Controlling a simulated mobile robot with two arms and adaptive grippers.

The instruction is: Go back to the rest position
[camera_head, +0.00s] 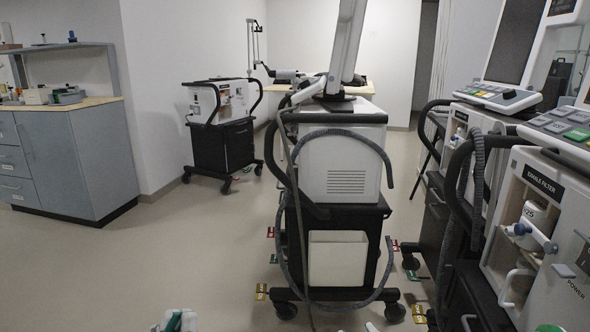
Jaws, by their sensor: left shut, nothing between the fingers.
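My left gripper (178,320) shows only in part at the bottom edge of the head view, left of centre. It is a small white and green shape above the floor. It is shut and holds nothing. It touches nothing that I can see. My right gripper cannot be made out in the view. Small white and green bits show at the bottom edge further right, too cut off to identify.
A ventilator (340,165) on a black wheeled cart stands ahead. More ventilators, one with an exhale filter label (543,181), stand close on the right. Another cart (222,148) is further back. A grey cabinet (70,160) stands left. Floor (170,255) is clear at left-centre.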

